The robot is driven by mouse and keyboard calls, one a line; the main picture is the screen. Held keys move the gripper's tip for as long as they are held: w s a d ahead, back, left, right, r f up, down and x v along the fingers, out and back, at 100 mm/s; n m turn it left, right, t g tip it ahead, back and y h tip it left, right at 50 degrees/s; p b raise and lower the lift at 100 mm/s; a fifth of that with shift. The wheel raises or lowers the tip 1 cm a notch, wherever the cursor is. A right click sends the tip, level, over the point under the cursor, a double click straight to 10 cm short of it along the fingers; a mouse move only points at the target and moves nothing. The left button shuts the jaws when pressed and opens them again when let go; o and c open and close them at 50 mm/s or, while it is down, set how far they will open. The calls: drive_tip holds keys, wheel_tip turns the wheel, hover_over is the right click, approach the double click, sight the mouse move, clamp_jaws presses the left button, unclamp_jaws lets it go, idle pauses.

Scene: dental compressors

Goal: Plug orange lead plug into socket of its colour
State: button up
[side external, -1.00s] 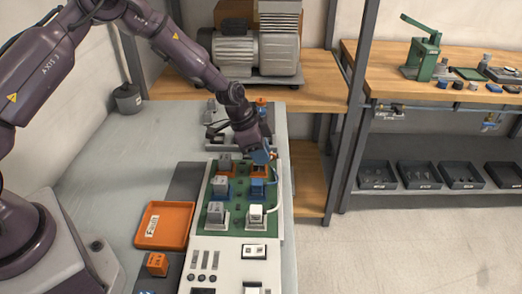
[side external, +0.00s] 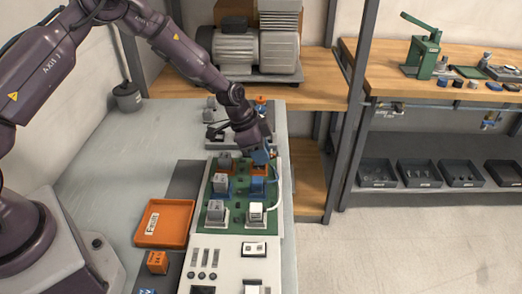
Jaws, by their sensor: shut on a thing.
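My gripper (side external: 260,157) is at the far right of the green board (side external: 237,198). It is shut on the orange lead plug, which is mostly hidden by the fingers. The orange socket (side external: 258,171) is directly below the gripper and shows as a small orange patch. I cannot tell whether the plug touches the socket or is seated in it. A pale lead (side external: 279,190) curves along the board's right edge.
A blue connector (side external: 257,188) and a white one (side external: 256,212) stand nearer in the same column. An orange tray (side external: 163,223) and an orange block (side external: 157,262) are to the left. Bare table lies farther left.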

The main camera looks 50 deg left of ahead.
drive_tip(key=shift+f, duration=0.7)
idle(0.4)
drive_tip(key=o, duration=1.3)
drive_tip(key=shift+r, duration=3.55)
